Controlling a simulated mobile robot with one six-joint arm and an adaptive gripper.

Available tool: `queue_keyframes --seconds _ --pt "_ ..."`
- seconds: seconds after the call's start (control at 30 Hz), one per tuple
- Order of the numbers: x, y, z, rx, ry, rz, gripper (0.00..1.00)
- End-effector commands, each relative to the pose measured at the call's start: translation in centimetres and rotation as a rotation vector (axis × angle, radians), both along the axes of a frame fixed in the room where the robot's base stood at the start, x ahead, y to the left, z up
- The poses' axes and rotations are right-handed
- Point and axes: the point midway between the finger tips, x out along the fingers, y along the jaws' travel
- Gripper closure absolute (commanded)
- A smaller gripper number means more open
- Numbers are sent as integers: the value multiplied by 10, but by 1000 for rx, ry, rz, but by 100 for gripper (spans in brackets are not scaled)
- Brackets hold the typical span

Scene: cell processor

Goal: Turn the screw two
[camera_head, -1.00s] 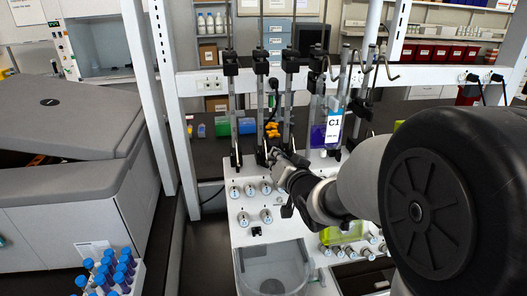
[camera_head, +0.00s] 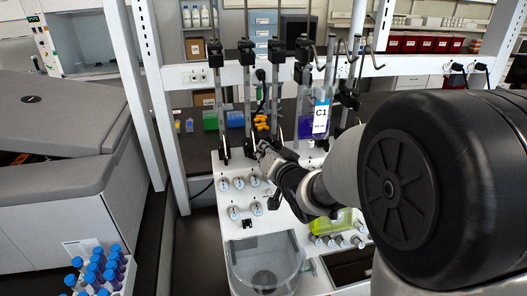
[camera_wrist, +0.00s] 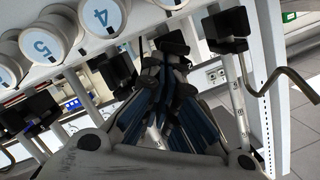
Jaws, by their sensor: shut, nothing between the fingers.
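Several upright poles with black clamps (camera_head: 246,52) stand at the back of the white machine. No label shows which screw is number two. My gripper (camera_head: 263,149) is among the lower ends of these poles, left of the C1 bag (camera_head: 320,118). In the wrist view my gripper (camera_wrist: 168,50) has its fingers together with nothing held. Black clamp pieces show beside and behind the fingers there; I cannot tell if they touch. White round knobs marked 4 (camera_wrist: 101,15) and 5 (camera_wrist: 42,47) show at upper left.
The machine's white deck (camera_head: 272,222) carries several round knobs (camera_head: 239,183) and a clear basin (camera_head: 265,260). A bent metal hook (camera_wrist: 285,78) sticks out at the right in the wrist view. Blue-capped tubes (camera_head: 100,265) stand at lower left beside a grey centrifuge (camera_head: 60,120).

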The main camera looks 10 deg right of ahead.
Motion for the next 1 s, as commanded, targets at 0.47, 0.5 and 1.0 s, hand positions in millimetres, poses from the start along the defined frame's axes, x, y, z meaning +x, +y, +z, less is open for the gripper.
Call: queue_keyframes --seconds 0.47,0.5,1.0 --pt "-1 -3 -13 242 8 0 100" --pt "-1 -4 -14 280 8 0 100" --pt "-1 -4 -29 733 9 3 100"
